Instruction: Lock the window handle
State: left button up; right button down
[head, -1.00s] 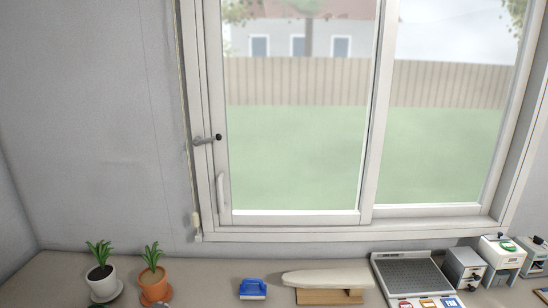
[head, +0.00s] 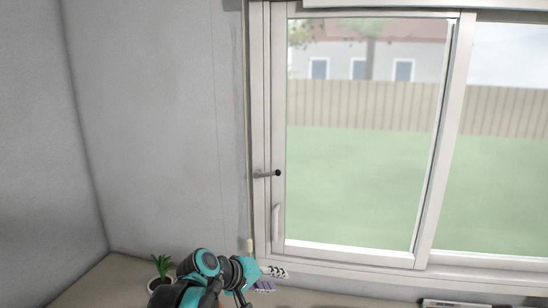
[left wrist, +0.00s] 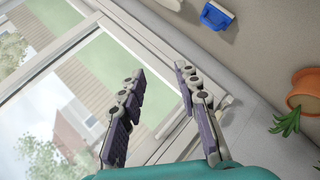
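The window handle (head: 266,174) is a small grey lever with a dark round knob at its right end. It lies nearly level on the left part of the white window frame (head: 264,120) in the head view. A vertical white pull (head: 276,225) sits below it on the sash. My left gripper (head: 276,279) is low in the head view, below the handle and apart from it. In the left wrist view its two fingers (left wrist: 158,85) are spread with nothing between them, in front of the window frame. The handle cannot be made out there. My right gripper is not in view.
A potted plant (head: 161,267) stands on the counter (head: 110,275) left of my arm. The left wrist view shows a blue-and-white iron (left wrist: 216,15) and an orange pot (left wrist: 303,88) with a plant. The wall left of the window is clear.

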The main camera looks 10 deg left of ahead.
pick_arm(q)
jog(key=w+a+r+n+t+h+p, duration=0.3)
jog(key=w+r+p, duration=0.4)
jog(key=w+r, duration=0.6)
jog(key=n+t+h+p, duration=0.2)
jog(key=n+t+p, duration=0.1)
jog(key=n+p, duration=0.15)
send_near(270, 174)
jog(key=x, duration=0.3)
jog(key=p+x, duration=0.2)
jog(key=x, duration=0.6)
jog(key=shift+f, duration=0.1)
grip_shut()
jog(key=shift+f, duration=0.1)
